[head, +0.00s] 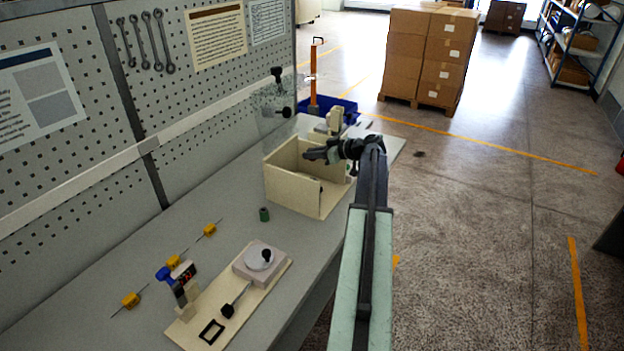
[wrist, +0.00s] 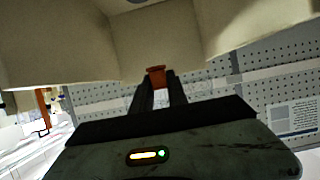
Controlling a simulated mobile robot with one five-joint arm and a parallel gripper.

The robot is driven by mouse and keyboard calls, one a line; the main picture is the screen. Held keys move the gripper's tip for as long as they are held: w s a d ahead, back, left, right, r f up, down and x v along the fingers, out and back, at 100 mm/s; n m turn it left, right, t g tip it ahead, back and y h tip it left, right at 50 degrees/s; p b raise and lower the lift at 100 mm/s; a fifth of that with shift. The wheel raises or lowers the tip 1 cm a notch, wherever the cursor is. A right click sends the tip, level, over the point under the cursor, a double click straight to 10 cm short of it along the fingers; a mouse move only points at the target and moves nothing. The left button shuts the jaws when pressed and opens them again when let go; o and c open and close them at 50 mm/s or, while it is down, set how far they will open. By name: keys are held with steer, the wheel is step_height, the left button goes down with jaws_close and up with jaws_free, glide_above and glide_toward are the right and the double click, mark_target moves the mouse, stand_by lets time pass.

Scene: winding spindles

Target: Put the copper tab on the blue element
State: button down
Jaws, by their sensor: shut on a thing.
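My gripper (head: 312,155) is over the open cream box (head: 290,192) on the bench. In the wrist view my gripper (wrist: 157,84) is shut on a small copper-orange tab (wrist: 155,70), which shows at the fingertips. The tab is too small or hidden to make out in the head view.
A cream board (head: 262,290) carries a white round dial. Several yellow pieces (head: 131,300) on thin rods lie to its left. A green cylinder (head: 264,214) stands before the box. A blue bin (head: 340,108) and an orange post (head: 314,85) are behind it. The pegboard wall bounds the left.

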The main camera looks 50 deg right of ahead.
steer(key=shift+f+b, duration=4.6)
steer(key=shift+f, duration=0.45)
steer(key=c, duration=1.3)
jaws_free()
steer(key=shift+r, duration=0.1)
steer(key=shift+r, duration=0.1)
steer(key=shift+s+r+p, duration=0.25)
steer(key=shift+r+p, duration=0.05)
steer(key=shift+p, duration=0.2)
steer(key=p+v, duration=0.4)
steer(key=v, duration=0.7)
steer(key=shift+s, duration=0.25)
steer(key=shift+d+f, duration=0.1)
steer(key=shift+d, duration=0.05)
